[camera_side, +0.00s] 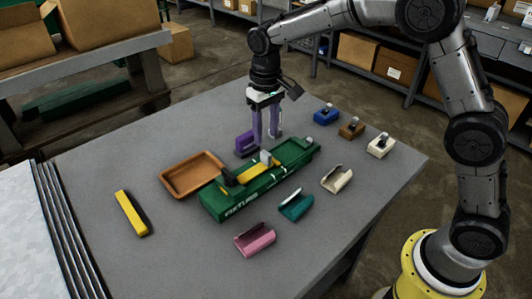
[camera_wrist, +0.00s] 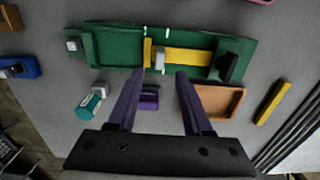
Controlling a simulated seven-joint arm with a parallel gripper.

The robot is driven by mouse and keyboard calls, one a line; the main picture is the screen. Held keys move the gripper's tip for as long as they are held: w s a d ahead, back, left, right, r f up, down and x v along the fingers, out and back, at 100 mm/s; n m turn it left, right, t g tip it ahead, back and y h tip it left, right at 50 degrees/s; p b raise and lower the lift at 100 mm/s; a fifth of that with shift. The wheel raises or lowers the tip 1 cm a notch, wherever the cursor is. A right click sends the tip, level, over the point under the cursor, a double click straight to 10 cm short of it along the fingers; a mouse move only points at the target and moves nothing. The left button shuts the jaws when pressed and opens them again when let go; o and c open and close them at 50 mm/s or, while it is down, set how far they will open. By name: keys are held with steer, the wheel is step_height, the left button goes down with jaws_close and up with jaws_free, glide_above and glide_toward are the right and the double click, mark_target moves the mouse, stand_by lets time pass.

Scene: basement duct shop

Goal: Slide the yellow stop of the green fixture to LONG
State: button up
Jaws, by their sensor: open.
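The green fixture (camera_side: 258,187) lies across the middle of the table, and it also shows in the wrist view (camera_wrist: 112,48). In the wrist view its yellow stop (camera_wrist: 147,51) is a narrow crosspiece with a pale grey knob (camera_wrist: 160,61) beside it, near the fixture's middle. A yellow strip (camera_wrist: 190,58) runs from there toward a black block (camera_wrist: 231,61). The knob also shows in the side view (camera_side: 265,157). My gripper (camera_side: 266,140) is open, fingers down, just behind the fixture. In the wrist view the knob appears between and beyond the fingertips (camera_wrist: 160,73). No LONG mark is readable.
A brown tray (camera_side: 166,187) and a yellow bar (camera_side: 131,213) lie left. A purple piece (camera_side: 244,142) sits close to my fingers. Pink (camera_side: 255,239), teal (camera_side: 297,206) and cream (camera_side: 337,180) pieces lie in front. Blue, brown and white blocks stand right.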

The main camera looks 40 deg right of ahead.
mark_target(266, 153)
step_height(266, 153, down, 8)
steer(key=shift+r, duration=0.15)
stand_by(0.3)
jaws_close()
steer(key=shift+r, duration=0.1)
stand_by(1.2)
